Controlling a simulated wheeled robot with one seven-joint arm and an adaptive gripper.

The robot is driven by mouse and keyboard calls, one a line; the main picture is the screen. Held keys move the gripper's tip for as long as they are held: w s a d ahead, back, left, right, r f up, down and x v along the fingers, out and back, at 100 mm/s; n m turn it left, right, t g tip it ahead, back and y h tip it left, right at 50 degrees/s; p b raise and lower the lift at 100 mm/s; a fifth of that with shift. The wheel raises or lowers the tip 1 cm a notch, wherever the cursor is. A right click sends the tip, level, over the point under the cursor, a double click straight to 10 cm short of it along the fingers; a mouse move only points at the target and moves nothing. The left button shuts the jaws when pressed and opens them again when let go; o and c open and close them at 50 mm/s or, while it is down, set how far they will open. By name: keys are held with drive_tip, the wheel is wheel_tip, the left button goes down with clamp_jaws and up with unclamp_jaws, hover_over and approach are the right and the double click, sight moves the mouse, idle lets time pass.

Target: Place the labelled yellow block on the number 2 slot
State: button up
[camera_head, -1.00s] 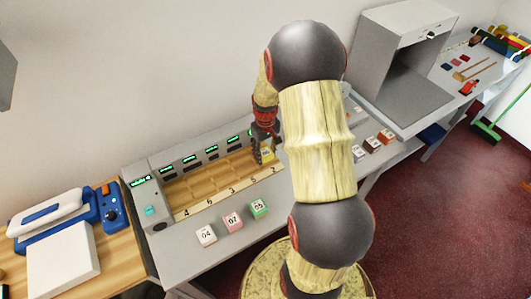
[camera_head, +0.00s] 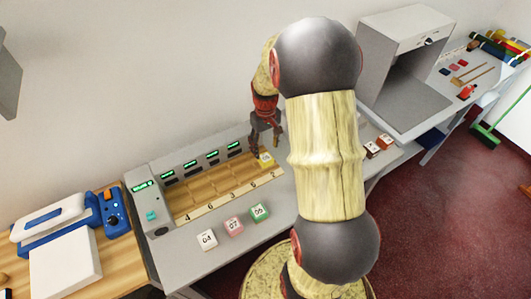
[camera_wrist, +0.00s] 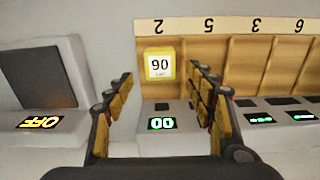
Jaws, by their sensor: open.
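The yellow block (camera_head: 266,159) with a white label sits in the end slot marked 2 of the wooden rack (camera_head: 215,183). In the wrist view the yellow block (camera_wrist: 160,66) lies just below the number 2 (camera_wrist: 158,25), on the wooden slot floor; its label appears upside down and looks like "90". My gripper (camera_wrist: 160,80) is open, with its fingers spread left and right of the block and a gap on both sides. In the head view my gripper (camera_head: 266,148) is just behind and above the block.
White (camera_head: 207,239), pink (camera_head: 233,226) and green (camera_head: 260,212) labelled blocks stand in front of the rack. More blocks (camera_head: 378,146) lie right of my arm. Displays (camera_wrist: 162,123) line the rack's back. A grey box (camera_head: 405,60) stands to the right.

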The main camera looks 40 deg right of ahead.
sight(265, 157)
drive_tip(key=s+a+r+n+t, duration=0.1)
drive_tip(key=a+r, duration=0.6)
drive_tip(key=r, duration=0.2)
drive_tip(key=s+a+r+t, duration=0.1)
drive_tip(key=a+r, duration=0.5)
drive_tip(key=r, duration=0.3)
drive_tip(key=s+a+r+n+t, duration=0.1)
drive_tip(key=s+a+r+t, duration=0.2)
drive_tip(key=s+a+r, duration=0.4)
drive_tip(key=s+a, duration=0.5)
drive_tip(key=a, duration=0.2)
drive_tip(key=shift+s+n+t+p, duration=0.25)
drive_tip(key=shift+n+t+p, duration=0.05)
drive_tip(key=shift+p, duration=0.05)
drive_tip(key=shift+f+b, duration=0.5)
drive_tip(key=shift+b, duration=0.1)
